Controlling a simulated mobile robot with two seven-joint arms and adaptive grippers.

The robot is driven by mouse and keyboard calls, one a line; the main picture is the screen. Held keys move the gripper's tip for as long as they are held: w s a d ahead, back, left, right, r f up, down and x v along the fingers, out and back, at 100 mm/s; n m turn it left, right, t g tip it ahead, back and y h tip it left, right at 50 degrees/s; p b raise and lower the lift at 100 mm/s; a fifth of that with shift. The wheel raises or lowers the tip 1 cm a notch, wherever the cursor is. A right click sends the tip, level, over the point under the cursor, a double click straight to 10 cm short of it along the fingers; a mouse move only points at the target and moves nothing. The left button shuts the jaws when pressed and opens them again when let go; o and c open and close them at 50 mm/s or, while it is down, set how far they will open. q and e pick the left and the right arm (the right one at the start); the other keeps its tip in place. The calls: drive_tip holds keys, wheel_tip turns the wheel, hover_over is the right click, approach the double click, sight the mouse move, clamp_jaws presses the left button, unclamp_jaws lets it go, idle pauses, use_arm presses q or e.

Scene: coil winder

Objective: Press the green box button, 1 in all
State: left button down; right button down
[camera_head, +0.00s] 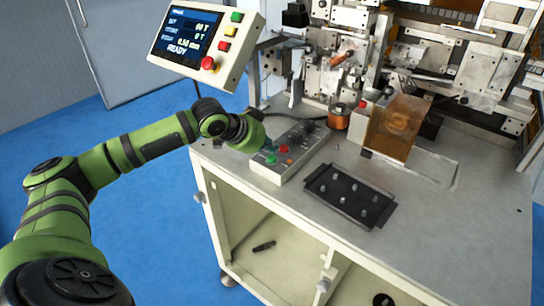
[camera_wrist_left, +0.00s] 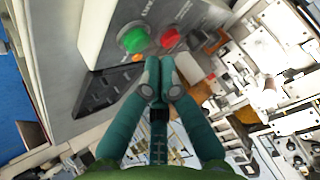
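The grey button box (camera_head: 290,170) lies on the table near its front left edge. Its green button (camera_head: 271,160) is at the near end, with a red button (camera_head: 284,149) beside it. In the left wrist view the green button (camera_wrist_left: 133,38) shows clear of the fingers, up and left of the tips, with the red button (camera_wrist_left: 170,38) to its right. My left gripper (camera_head: 267,145) is close over the box's left side. In the wrist view its two fingers (camera_wrist_left: 159,80) meet at the tips with nothing between them. My right gripper is out of view.
A display panel (camera_head: 187,35) with its own coloured buttons hangs at the upper left. A black tray (camera_head: 350,197) with small parts lies right of the box. A copper spool (camera_head: 338,117) and the winder machine (camera_head: 350,60) stand behind. The table front (camera_head: 425,245) is bare.

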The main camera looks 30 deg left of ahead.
use_arm(q)
drive_tip(key=shift+f, duration=0.1)
idle(0.3)
drive_tip(key=shift+f, duration=0.3)
